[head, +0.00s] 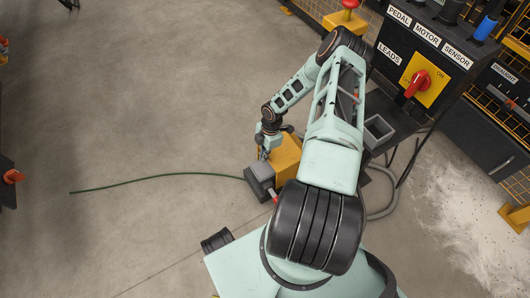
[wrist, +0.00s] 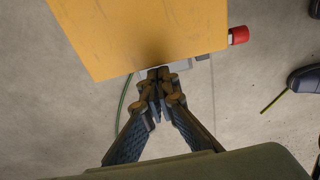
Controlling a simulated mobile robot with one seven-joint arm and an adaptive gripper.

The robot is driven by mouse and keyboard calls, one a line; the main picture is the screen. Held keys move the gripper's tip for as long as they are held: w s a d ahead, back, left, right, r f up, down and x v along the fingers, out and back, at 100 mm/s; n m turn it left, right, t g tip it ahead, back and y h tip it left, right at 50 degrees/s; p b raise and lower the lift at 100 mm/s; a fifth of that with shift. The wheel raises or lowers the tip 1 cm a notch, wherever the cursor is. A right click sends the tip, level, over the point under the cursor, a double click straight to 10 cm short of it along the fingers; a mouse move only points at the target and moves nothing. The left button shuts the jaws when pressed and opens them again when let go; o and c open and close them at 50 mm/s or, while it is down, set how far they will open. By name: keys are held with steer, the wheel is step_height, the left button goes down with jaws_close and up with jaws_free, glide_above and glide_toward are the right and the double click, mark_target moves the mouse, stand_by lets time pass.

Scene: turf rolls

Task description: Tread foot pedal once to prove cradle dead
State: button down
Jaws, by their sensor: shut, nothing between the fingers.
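The foot pedal (head: 262,172) stands on the floor, a grey pedal beside a yellow housing (head: 286,152), with a red part at its front. In the wrist view the yellow housing (wrist: 150,35) fills the top, with a red knob (wrist: 238,35) at its right. My gripper (head: 264,154) points down over the pedal area, beside the housing. Its fingers are shut and empty in the wrist view (wrist: 158,76), close to the housing's lower edge. The housing hides most of the grey pedal there. I cannot tell whether the fingertips touch the pedal.
A black control cabinet (head: 390,62) at upper right has PEDAL, MOTOR, SENSOR and LEADS labels and a red rotary switch (head: 418,82) on a yellow plate. A green cable (head: 150,179) runs left across the floor. Grey hoses lie right of the pedal. Left floor is mostly clear.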

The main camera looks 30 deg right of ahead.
mark_target(261, 170)
steer(key=f, duration=0.2)
steer(key=f+b, duration=0.1)
steer(key=f, duration=0.1)
steer(key=a+f+b, duration=0.1)
steer(key=f, duration=0.1)
steer(key=shift+f, duration=0.2)
steer(key=shift+a, duration=0.1)
